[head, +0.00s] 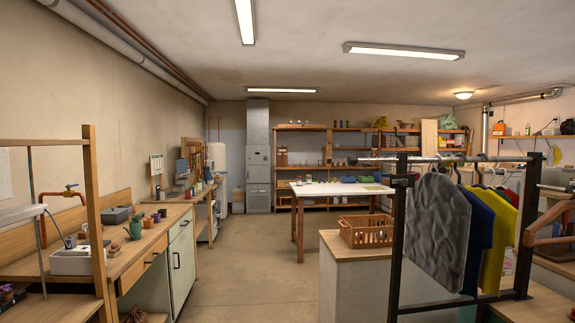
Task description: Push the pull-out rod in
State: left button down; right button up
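A dark metal clothes rack stands at the right, with a black upright post (398,240) and a horizontal grey rod (450,158) across its top. The rod's left end sticks out past the post, over the counter side. A grey patterned garment (437,225), a blue one (479,232) and a yellow one (498,240) hang on hangers from the rack. I cannot tell for certain which bar is the pull-out rod. Neither of my grippers is in view.
An orange basket (366,231) sits on a low counter (340,247) left of the rack. A workbench with a green-fronted cabinet (182,255) runs along the left wall. A white-topped table (335,188) stands farther back. The floor (250,265) between them is clear.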

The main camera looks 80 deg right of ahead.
aim_at(351, 160)
jog(key=z, duration=3.1)
jog(key=k, duration=1.3)
jog(key=u, duration=0.7)
jog(key=i, duration=0.6)
jog(key=u, duration=0.8)
jog(key=i, duration=0.9)
jog(key=z, duration=0.05)
